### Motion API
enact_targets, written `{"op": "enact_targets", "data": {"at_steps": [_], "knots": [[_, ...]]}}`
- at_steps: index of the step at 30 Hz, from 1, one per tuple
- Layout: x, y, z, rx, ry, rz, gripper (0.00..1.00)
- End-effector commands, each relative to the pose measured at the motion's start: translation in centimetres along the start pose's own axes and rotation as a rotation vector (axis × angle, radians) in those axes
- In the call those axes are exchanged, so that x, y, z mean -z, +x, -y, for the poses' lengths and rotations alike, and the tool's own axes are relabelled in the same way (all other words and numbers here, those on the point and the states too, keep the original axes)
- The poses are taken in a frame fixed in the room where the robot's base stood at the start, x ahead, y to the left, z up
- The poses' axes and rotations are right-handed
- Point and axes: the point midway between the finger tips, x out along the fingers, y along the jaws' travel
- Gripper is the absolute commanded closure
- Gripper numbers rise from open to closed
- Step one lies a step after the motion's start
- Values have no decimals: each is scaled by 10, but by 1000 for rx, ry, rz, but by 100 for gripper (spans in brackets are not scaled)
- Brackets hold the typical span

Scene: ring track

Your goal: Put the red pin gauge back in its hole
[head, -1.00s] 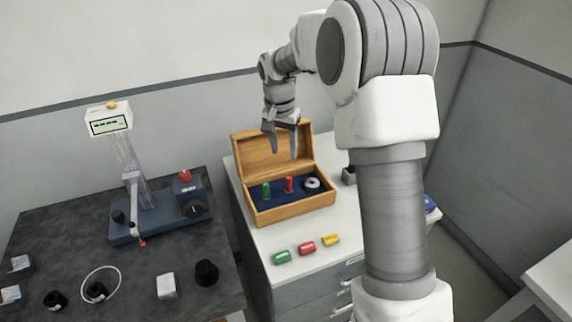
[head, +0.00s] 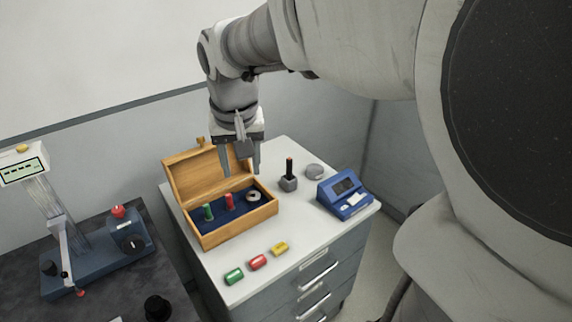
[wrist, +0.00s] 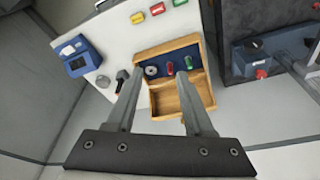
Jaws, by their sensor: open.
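The red pin gauge (head: 229,202) stands upright in the blue insert of the open wooden box (head: 241,225); whether it is seated in a hole cannot be told. A green pin (head: 208,211) stands to its left and a grey ring (head: 253,196) lies to its right. My gripper (head: 241,172) is open and empty, pointing down above the back right of the box. In the wrist view, the red pin gauge (wrist: 170,69) shows between my open fingers (wrist: 160,75), some way beyond them. The pin's lower end is hidden.
Green (head: 234,276), red (head: 258,262) and yellow (head: 280,248) pieces lie in front of the box on the white top (head: 215,265). A dark post on a grey base (head: 288,182) and a blue device (head: 345,194) stand right. The box's raised lid (head: 192,178) is behind.

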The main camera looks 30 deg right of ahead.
Motion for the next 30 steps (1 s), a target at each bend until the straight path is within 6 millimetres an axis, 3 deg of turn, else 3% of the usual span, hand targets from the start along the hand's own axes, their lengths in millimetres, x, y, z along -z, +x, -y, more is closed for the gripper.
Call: {"op": "enact_targets", "data": {"at_steps": [1, 3, 9, 15, 21, 30], "knots": [[-13, -33, -3, 27, -29, -84, 48], [-34, -40, -10, 36, -67, -107, 48], [-91, -48, -29, 62, -163, -173, 48], [-129, -43, -39, 82, -232, -217, 48], [-141, -39, -42, 89, -257, -230, 48], [-141, -40, -42, 89, -257, -230, 48]]}}
